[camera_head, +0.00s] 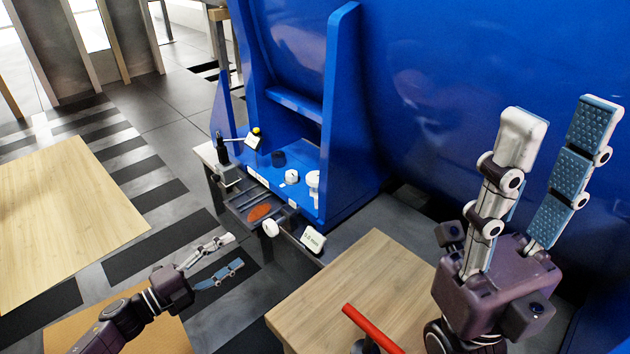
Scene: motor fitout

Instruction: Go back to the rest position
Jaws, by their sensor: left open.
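My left gripper (236,251) is at the lower left, its arm coming in from the bottom edge. Its two fingers are apart with nothing between them, and it points right, over the floor and a tan surface. My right gripper (560,122) is large and close at the right. Its two fingers point up, spread apart and empty, in front of the blue machine wall (440,80). Neither gripper appears to touch anything.
A blue machine (341,110) with small parts on its ledge stands in the middle. A wooden table (350,285) is at the lower centre, with a red bar (372,328) near its front. Another wooden table (60,215) is at the left. Striped floor lies between them.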

